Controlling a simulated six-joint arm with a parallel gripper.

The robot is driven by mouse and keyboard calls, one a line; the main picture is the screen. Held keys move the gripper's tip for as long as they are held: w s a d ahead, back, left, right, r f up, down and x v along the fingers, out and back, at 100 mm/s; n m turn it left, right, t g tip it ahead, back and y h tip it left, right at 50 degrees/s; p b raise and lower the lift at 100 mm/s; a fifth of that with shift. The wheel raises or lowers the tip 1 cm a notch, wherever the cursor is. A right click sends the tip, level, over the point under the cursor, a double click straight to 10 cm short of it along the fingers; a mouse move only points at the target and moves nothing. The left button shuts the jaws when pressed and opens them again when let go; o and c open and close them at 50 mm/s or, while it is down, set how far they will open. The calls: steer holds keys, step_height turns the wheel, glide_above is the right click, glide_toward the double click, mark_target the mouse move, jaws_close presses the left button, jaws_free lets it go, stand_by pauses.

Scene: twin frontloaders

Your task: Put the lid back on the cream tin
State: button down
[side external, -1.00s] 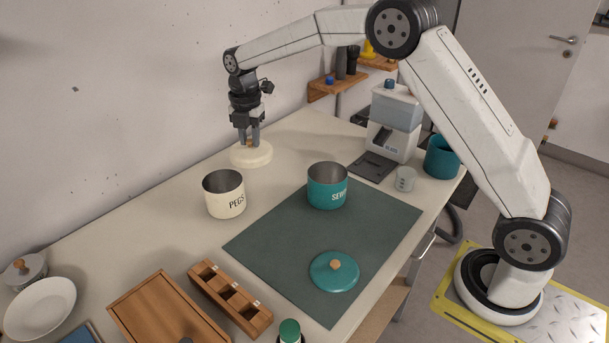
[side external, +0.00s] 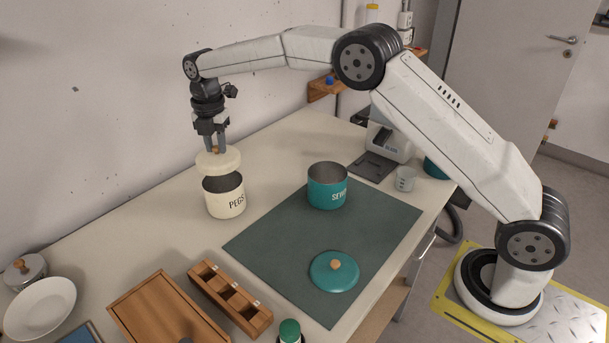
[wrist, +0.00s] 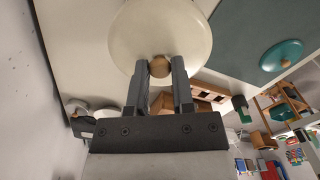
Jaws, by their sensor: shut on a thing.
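The cream tin (side external: 226,203), marked PEGS, stands open on the bench at the edge of the dark green mat. My gripper (side external: 216,149) is shut on the wooden knob of the cream lid (side external: 220,161). The lid is held above the tin, over its back and a little to the left of its opening, roughly level. In the wrist view my gripper (wrist: 159,70) pinches the knob, and the cream lid (wrist: 160,30) hides the tin. Part of the tin's dark opening shows below the lid in the side view.
A teal tin (side external: 327,187) stands open on the mat (side external: 285,238), with its teal lid (side external: 334,272) lying nearby. A wooden box with compartments (side external: 230,297) and a wooden board (side external: 155,308) are in front. A white plate (side external: 40,306) is at the left.

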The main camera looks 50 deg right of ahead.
steer(key=shift+f, duration=3.05)
steer(key=shift+f, duration=0.15)
stand_by(0.4)
jaws_free()
stand_by(0.5)
steer(key=shift+r, duration=3.5)
